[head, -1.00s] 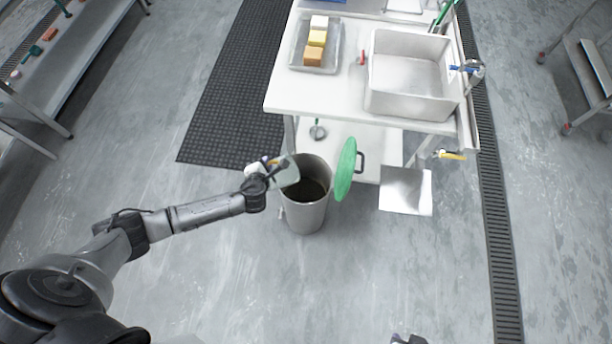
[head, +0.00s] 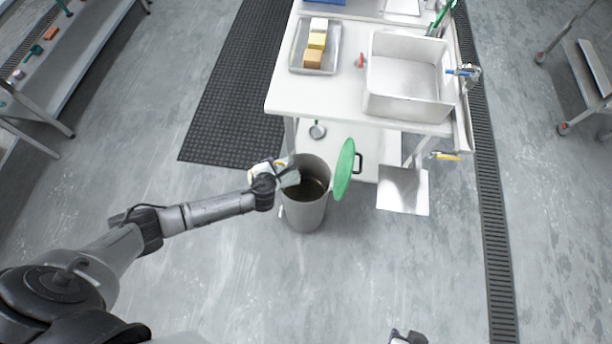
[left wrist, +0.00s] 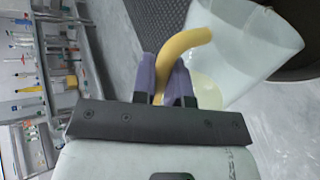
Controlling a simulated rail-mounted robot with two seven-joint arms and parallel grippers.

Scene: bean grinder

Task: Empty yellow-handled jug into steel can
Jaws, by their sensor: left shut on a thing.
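My left gripper (left wrist: 166,80) is shut on the yellow handle (left wrist: 184,44) of a whitish, translucent jug (left wrist: 238,45). In the head view the jug (head: 289,178) is tilted at the left rim of the steel can (head: 306,215), with its mouth towards the can's opening. The can stands on the floor, open at the top, and its inside is dark. I cannot tell how much is left in the jug. In the left wrist view the can's dark opening (left wrist: 292,62) shows beside the jug. My right gripper (head: 408,338) shows only in part at the bottom edge.
A green lid (head: 343,170) stands upright at the can's right side. Behind is a white table (head: 285,98) with a sink (head: 405,75) and a tray of blocks (head: 333,60). A black mat (head: 230,100) lies to the left. The floor in front is clear.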

